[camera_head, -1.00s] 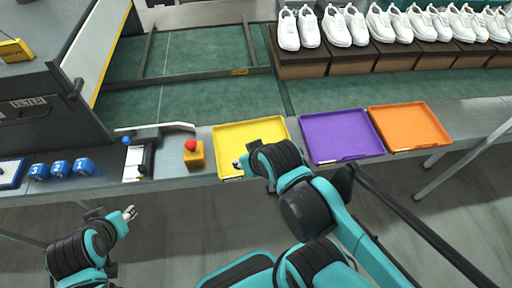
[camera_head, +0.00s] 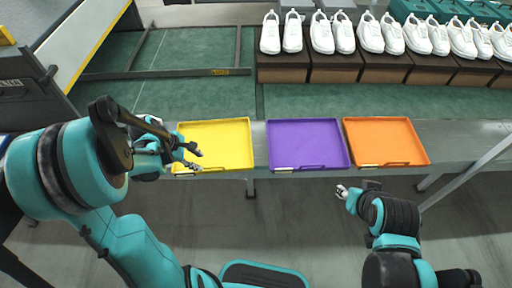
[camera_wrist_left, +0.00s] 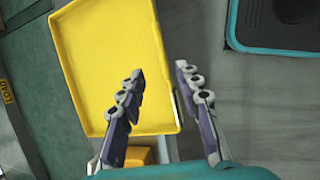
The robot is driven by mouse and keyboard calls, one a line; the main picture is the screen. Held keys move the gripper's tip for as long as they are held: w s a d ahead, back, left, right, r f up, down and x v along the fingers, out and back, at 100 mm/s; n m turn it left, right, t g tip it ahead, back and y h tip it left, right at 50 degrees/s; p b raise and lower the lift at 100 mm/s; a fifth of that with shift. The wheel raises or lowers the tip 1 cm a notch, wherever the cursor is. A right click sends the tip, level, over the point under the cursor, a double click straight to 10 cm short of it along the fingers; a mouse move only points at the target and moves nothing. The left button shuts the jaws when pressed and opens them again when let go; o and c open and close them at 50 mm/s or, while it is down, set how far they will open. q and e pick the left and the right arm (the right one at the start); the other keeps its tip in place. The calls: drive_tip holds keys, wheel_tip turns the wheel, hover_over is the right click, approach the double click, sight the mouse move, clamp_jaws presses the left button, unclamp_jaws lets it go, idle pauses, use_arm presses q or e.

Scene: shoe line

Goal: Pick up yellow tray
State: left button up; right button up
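The yellow tray (camera_head: 222,143) lies flat on the grey table, at the left of a row of three trays. My left gripper (camera_head: 195,158) is at the tray's front left corner, with its fingers apart. In the left wrist view the yellow tray (camera_wrist_left: 110,60) fills the left half. My open left gripper (camera_wrist_left: 160,70) has one fingertip over the tray and the other past its handled edge. I cannot tell the height gap, and nothing is held. My right gripper (camera_head: 342,191) is off the table's front edge, below the orange tray; its fingers are too small to judge.
A purple tray (camera_head: 307,144) and an orange tray (camera_head: 385,142) lie to the right of the yellow one. White shoes (camera_head: 333,33) stand on brown boxes (camera_head: 330,68) at the back. A yellow box (camera_wrist_left: 138,156) shows low in the left wrist view. Green mat lies behind the trays.

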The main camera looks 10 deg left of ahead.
sight(210, 168)
use_arm(q)
drive_tip(key=b+x, duration=0.4)
drive_tip(key=x, duration=0.5)
drive_tip(key=shift+s+d, duration=0.2)
drive_tip(key=shift+r, duration=0.1)
use_arm(e)
drive_tip(key=f, duration=0.2)
drive_tip(key=d+f, duration=0.1)
drive_tip(key=shift+s+f, duration=0.15)
drive_tip(key=shift+f, duration=0.2)
use_arm(q)
clamp_jaws()
